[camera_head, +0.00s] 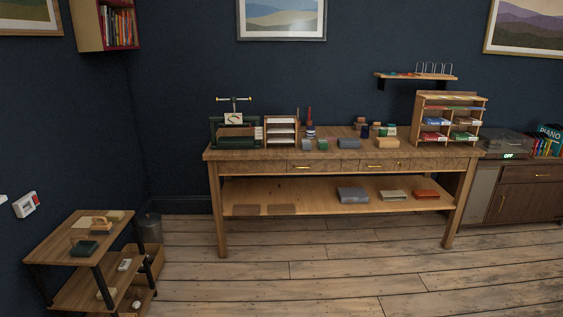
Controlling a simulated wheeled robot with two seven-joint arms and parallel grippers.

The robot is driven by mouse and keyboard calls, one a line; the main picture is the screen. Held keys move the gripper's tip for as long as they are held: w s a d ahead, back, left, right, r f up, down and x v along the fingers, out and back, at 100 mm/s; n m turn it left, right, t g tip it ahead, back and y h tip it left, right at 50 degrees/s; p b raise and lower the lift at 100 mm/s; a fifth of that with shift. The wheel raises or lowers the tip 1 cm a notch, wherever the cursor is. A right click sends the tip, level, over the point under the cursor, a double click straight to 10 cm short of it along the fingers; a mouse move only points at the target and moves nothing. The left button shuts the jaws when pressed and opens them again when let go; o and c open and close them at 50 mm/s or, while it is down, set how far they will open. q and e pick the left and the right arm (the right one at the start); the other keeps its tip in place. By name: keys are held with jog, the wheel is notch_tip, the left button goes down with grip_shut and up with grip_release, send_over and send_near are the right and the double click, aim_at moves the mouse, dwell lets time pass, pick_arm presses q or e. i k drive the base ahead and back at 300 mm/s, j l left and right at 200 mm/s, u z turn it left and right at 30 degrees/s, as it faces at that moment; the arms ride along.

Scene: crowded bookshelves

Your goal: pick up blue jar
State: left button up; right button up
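A small dark blue jar (365,131) stands upright on the top of the long wooden workbench (340,164), right of the middle. It is far off and small in the picture. Small containers stand close around it, including a green one (383,132) to its right and a brown-topped one (360,121) behind it. Another small item with blue on it (310,132) stands further left on the bench, and I cannot tell what it is. Neither of my grippers shows in the head view.
A green press (235,132), a small rack (281,131) and a shelf unit (420,112) stand on the bench. Its lower shelf (320,193) holds several flat items. A small cart (85,255) stands front left, a cabinet (525,190) at right. The wooden floor (310,275) in front is clear.

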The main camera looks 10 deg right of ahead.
aim_at(365, 129)
jog(key=i+z, duration=0.15)
jog(key=i, duration=1.7)
jog(key=i+z, duration=0.2)
jog(key=i, duration=0.4)
jog(key=i+j+z, duration=0.15)
jog(key=i, duration=0.45)
jog(key=i+j+z, duration=0.2)
jog(key=i, duration=0.45)
